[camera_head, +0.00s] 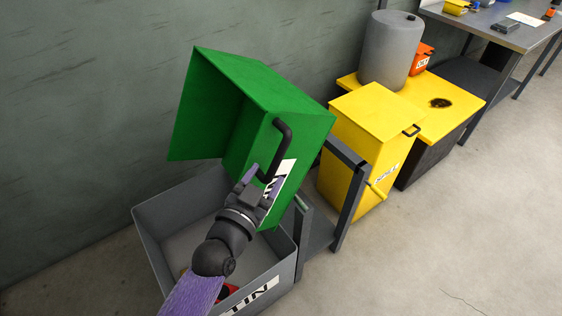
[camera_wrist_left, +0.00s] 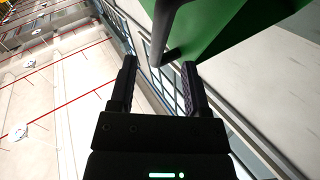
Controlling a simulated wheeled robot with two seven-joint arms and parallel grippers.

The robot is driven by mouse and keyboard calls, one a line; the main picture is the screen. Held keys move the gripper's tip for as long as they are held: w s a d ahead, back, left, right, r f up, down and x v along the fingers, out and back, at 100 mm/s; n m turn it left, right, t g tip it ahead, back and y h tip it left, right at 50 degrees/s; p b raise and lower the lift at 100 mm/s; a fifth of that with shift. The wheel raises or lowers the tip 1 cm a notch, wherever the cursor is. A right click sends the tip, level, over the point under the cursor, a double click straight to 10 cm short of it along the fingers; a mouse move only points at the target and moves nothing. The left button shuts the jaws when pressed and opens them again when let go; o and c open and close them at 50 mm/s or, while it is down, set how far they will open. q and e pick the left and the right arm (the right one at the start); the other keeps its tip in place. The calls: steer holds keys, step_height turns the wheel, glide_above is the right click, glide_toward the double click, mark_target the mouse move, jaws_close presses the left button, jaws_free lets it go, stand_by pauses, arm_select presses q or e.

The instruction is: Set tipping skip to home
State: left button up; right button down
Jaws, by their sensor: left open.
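The green tipping skip (camera_head: 263,95) is tilted over on its frame (camera_head: 350,190), its open side facing left above a grey bin. A black bar handle (camera_head: 284,145) stands out from its side. My left gripper (camera_head: 262,182) is open at the lower end of this handle. In the left wrist view the black handle (camera_wrist_left: 164,28) comes down from the top and its end lies near the gap between the open fingertips (camera_wrist_left: 158,68). I cannot tell whether they touch it. The skip (camera_wrist_left: 215,28) fills the top right there. My right gripper is not in view.
The grey bin (camera_head: 165,232) with a TIN label stands below the skip, partly covered by my left arm. A yellow container (camera_head: 365,135) stands right of the frame. A yellow-topped bench (camera_head: 455,92) holds a grey drum (camera_head: 388,50). Floor at lower right is clear.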

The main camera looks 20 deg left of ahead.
mark_target(275, 164)
arm_select(q)
steer(key=w, duration=0.3)
steer(key=w+b, duration=0.1)
steer(key=w, duration=0.1)
steer(key=shift+d+f, duration=0.15)
steer(key=shift+d, duration=0.2)
steer(key=shift+w, duration=0.35)
steer(key=c, duration=0.8)
jaws_close()
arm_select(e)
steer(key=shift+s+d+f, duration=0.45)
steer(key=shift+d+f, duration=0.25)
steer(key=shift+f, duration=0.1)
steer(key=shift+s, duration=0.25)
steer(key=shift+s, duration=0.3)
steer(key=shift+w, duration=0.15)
